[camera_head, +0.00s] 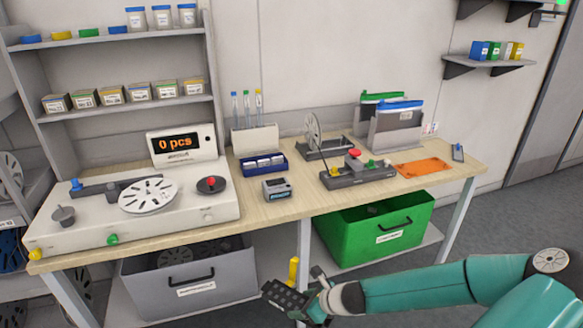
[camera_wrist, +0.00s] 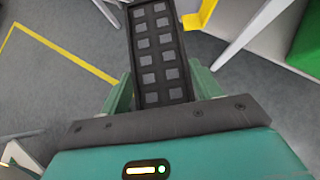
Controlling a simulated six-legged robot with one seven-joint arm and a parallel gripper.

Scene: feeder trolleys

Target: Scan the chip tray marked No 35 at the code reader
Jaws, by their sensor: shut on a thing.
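A black chip tray (camera_head: 284,297) with rows of grey chips is held by my gripper (camera_head: 313,298), in front of the workbench and below its top. In the wrist view the tray (camera_wrist: 158,50) points away from me between the two green fingers of the gripper (camera_wrist: 162,90), which are shut on its sides. No marking is readable on the tray, so I cannot tell its number. A small grey device with a dark window (camera_head: 277,188) sits at the bench's front edge; it may be the code reader.
The wooden bench top (camera_head: 335,206) carries a counting machine (camera_head: 135,212) showing 0 pcs, a blue box (camera_head: 263,165) and an orange mat (camera_head: 423,167). A grey bin (camera_head: 190,285) and a green bin (camera_head: 375,228) stand beneath. A yellow post (camera_head: 293,270) rises close to the tray.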

